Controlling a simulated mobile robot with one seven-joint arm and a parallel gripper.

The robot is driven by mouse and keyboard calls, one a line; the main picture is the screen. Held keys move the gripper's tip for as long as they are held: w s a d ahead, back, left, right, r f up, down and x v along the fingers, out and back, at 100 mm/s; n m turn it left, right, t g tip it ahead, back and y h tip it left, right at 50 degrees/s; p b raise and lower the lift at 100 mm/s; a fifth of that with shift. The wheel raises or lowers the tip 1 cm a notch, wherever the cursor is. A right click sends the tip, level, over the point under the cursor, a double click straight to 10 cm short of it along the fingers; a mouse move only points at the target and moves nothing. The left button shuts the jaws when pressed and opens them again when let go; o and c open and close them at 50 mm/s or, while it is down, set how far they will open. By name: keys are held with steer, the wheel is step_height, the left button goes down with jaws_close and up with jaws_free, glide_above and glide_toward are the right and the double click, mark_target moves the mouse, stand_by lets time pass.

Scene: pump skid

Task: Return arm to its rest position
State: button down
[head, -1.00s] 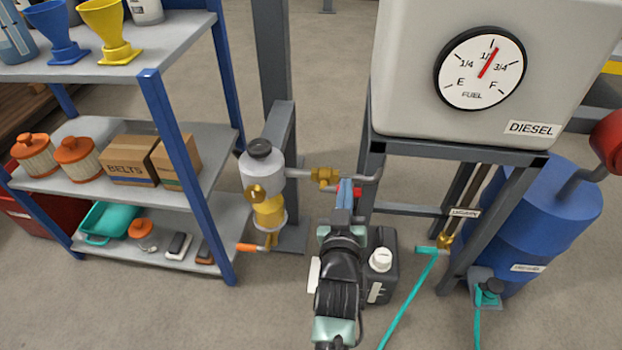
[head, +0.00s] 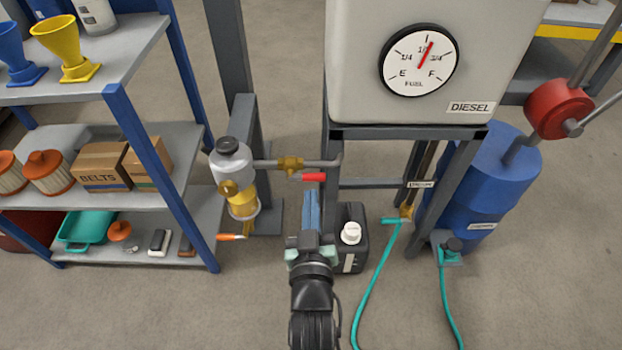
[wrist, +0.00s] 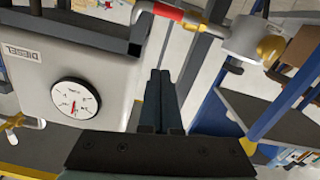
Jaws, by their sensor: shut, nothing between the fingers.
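My gripper (head: 309,212) is shut and empty, its two blue fingers close together. In the head view it points away from me, just below a red valve handle (head: 314,177) in the picture, with a visible gap between them. In the wrist view my shut fingers (wrist: 160,85) show in the middle, and the red handle (wrist: 163,11) is at the top, apart from them. The handle is beside a brass valve (head: 289,164) on the pipe between the filter housing (head: 228,160) and the diesel tank's frame.
The diesel tank (head: 360,95) stands behind and right of my gripper. A black jug (head: 351,218) is close on its right. Shelving (head: 130,110) is on the left, a blue drum (head: 490,185) on the right. Teal hoses (head: 366,290) lie on the floor. Front floor is mostly clear.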

steer(key=shift+s, duration=0.55)
steer(key=shift+r, duration=0.1)
step_height(320, 180, up, 29)
steer(key=w+m+t, duration=0.1)
steer(key=w+t, duration=0.2)
steer(key=t, duration=0.2)
steer(key=s+r+t, duration=0.2)
steer(key=s+r, duration=0.3)
steer(key=r, duration=0.3)
steer(key=s+r+m+t, duration=0.1)
steer(key=s+r, duration=0.4)
steer(key=r, duration=0.4)
steer(key=s+r+t, duration=0.2)
steer(key=s+r, duration=0.3)
steer(key=r, duration=0.3)
step_height(320, 180, up, 36)
steer(key=p, duration=3.6)
steer(key=shift+a, duration=0.35)
